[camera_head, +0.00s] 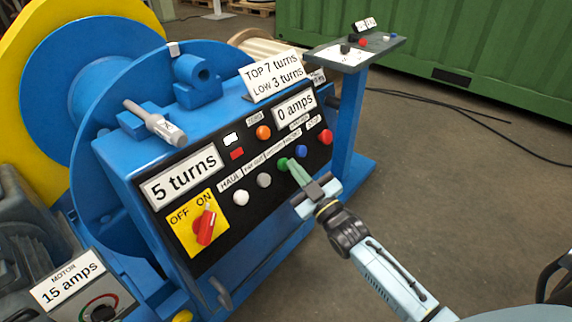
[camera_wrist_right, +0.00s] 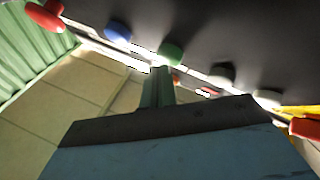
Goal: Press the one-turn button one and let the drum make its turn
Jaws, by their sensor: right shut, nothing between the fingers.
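A blue winch console has a sloping black panel (camera_head: 216,168) with a row of round buttons. From left they are white (camera_head: 240,198), grey (camera_head: 264,180), green (camera_head: 283,164), blue (camera_head: 301,151) and red (camera_head: 325,137). The small labels above the middle ones are too blurred to read surely. My right gripper (camera_head: 295,169) is shut and empty, its tips at the green button. In the right wrist view the fingers (camera_wrist_right: 158,88) point at the green button (camera_wrist_right: 171,53); I cannot tell if they touch it. The blue drum (camera_head: 95,75) stands behind. My left gripper is out of view.
The display (camera_head: 181,177) reads 5 turns, another (camera_head: 295,107) 0 amps. A plate (camera_head: 274,75) reads TOP 7 turns, LOW 3 turns. A red switch (camera_head: 205,226) sits on a yellow plate. A blue stand (camera_head: 346,125) rises beyond the console; floor at right is open.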

